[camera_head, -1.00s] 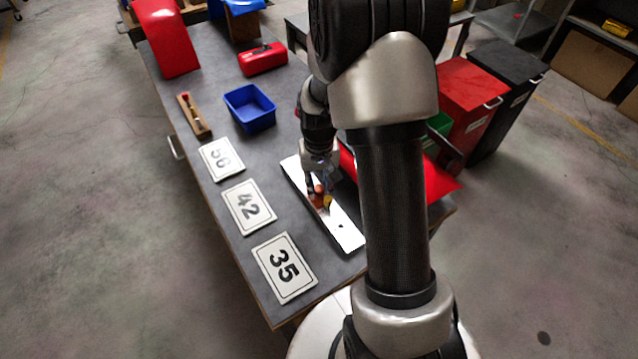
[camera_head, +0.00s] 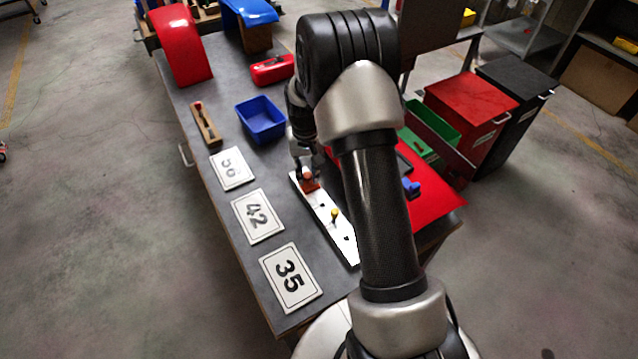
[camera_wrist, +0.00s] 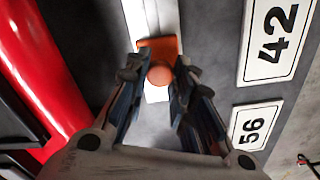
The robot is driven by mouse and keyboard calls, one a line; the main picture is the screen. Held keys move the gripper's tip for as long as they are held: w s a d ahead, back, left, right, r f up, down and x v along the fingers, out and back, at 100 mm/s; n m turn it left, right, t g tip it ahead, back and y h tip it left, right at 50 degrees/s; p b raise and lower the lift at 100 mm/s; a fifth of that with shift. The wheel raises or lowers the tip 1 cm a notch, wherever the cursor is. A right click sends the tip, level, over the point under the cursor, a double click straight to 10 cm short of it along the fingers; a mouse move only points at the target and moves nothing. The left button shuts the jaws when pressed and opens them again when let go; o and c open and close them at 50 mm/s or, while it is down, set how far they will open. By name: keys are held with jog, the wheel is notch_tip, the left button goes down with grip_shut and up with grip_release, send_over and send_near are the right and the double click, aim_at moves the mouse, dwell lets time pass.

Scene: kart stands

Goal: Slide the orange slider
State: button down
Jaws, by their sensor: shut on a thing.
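The orange slider (camera_head: 309,184) sits at the far end of the white board (camera_head: 345,245) on the grey table, and its round orange knob shows in the wrist view (camera_wrist: 160,74). My gripper (camera_head: 305,172) is over that end of the board. In the wrist view, my gripper's fingers (camera_wrist: 160,88) are on both sides of the orange knob, closed on it. The slider's base sits across the white strip. A yellow knob (camera_head: 335,214) stands further along the board toward the near end.
Number plates 56 (camera_head: 231,168), 42 (camera_head: 257,216) and 35 (camera_head: 290,277) lie left of the board. A blue bin (camera_head: 260,119) and a small wooden lever block (camera_head: 206,124) are further back. A red panel (camera_head: 425,205) lies to the right.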

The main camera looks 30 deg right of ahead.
jog(key=shift+w+r, duration=0.1)
jog(key=shift+w, duration=1.55)
jog(key=c, duration=1.3)
grip_release()
notch_tip(320, 180, up, 12)
jog(key=shift+f, duration=0.1)
